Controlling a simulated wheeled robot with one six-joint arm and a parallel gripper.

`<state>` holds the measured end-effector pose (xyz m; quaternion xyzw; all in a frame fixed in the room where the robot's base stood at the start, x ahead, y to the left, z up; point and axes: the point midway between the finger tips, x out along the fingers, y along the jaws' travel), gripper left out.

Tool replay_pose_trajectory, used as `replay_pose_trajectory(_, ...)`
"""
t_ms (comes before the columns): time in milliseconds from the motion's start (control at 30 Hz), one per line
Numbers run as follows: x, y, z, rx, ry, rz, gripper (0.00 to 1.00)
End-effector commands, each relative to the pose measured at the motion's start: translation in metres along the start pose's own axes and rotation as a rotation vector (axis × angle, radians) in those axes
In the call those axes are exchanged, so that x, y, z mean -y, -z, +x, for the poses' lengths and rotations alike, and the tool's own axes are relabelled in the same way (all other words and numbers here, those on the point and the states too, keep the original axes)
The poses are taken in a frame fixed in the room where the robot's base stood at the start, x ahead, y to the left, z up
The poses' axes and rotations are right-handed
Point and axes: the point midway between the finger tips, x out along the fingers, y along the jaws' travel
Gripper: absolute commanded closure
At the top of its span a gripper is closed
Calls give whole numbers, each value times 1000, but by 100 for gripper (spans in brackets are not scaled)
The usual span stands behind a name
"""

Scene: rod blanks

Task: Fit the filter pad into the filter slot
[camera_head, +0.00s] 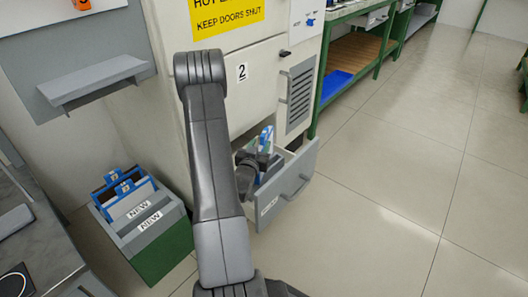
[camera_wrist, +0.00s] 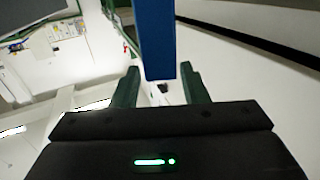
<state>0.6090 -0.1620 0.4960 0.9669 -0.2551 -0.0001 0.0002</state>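My gripper (camera_head: 262,163) is at the open drawer (camera_head: 297,185) low on the machine marked 2. A filter pad with a blue edge and pale face (camera_head: 266,138) stands upright there, right beside the gripper. In the wrist view a blue bar (camera_wrist: 157,42), apparently the pad's edge, runs between my two green fingers (camera_wrist: 160,78). Thin gaps seem to show on both sides of it, so the fingers look open around it. The filter slot cannot be made out; the drawer's inside is mostly hidden by my arm and the pad.
A green and grey box labelled NEW (camera_head: 160,229) holds blue-framed pads (camera_head: 127,196) on the floor at left. A grey shelf (camera_head: 93,82) hangs above it. A green workbench (camera_head: 350,55) stands at the back. The floor at right is clear.

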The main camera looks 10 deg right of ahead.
Motion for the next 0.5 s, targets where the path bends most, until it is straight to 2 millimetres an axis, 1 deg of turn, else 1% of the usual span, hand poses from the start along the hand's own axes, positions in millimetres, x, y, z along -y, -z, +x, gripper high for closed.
replay_pose_trajectory(133, 1, 7, 11, -1, 0, 0, 60)
replay_pose_trajectory(300, 2, 12, 30, -1, -1, 1, 60)
replay_pose_trajectory(400, 3, 10, 43, 0, -1, 2, 60)
replay_pose_trajectory(500, 3, 9, 50, -1, 0, 1, 60)
